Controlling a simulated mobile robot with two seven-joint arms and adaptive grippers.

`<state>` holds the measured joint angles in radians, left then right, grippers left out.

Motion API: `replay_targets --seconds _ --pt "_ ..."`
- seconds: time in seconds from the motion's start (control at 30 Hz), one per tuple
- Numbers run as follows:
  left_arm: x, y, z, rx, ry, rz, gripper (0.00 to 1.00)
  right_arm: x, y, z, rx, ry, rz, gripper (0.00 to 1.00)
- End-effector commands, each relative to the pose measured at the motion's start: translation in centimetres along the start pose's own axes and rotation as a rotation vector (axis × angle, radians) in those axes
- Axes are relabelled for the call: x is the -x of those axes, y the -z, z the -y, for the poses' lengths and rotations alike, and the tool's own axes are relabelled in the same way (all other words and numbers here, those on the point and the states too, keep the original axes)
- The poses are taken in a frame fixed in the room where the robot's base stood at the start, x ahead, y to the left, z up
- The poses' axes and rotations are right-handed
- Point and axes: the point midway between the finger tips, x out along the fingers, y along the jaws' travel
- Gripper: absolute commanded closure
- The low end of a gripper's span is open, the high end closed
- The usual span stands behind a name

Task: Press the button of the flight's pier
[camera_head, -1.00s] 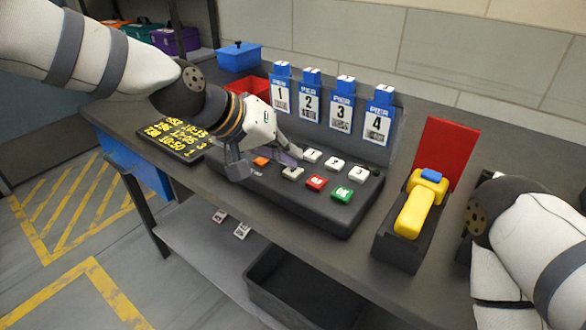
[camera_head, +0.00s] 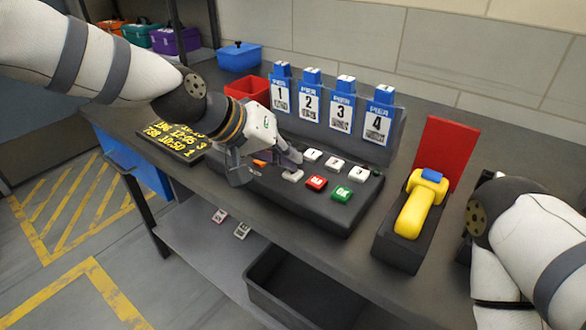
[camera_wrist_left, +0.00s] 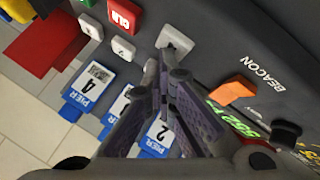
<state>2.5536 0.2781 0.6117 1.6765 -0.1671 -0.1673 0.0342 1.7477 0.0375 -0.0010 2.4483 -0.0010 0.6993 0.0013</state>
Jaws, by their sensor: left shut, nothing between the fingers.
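The dark console (camera_head: 300,205) bears white number buttons, a red button (camera_head: 316,182), a green button (camera_head: 342,195) and an orange button (camera_head: 260,162). The far-row white button marked 1 (camera_head: 312,156) stands clear to the right of my fingers. My left gripper (camera_head: 297,160) is shut and empty, its fingertips low over the front-row white button (camera_head: 292,175) beside the red one. In the left wrist view that white button (camera_wrist_left: 175,41) lies right at the fingertips; contact cannot be told. A flight board (camera_head: 172,141) with yellow text is partly hidden. My right gripper is out of view.
Blue pier cards (camera_head: 341,108) numbered 1 to 4 stand behind the buttons. A yellow handled tool (camera_head: 413,212) rests in a dark holder with a red panel (camera_head: 446,150). A red bin (camera_head: 248,88) and blue box (camera_head: 239,56) stand at the back left.

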Motion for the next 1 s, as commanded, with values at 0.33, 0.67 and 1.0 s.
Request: replay_targets --seconds 0.33,0.67,1.0 --pt "1.3 0.8 -0.9 -0.003 0.0 -0.001 1.0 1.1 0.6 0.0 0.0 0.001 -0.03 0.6" --pt "1.3 0.9 -1.0 0.0 0.0 0.001 1.0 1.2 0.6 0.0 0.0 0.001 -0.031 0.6" --pt "3.9 2.8 -2.9 -0.004 0.0 -0.006 1.0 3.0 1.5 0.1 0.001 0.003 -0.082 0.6"
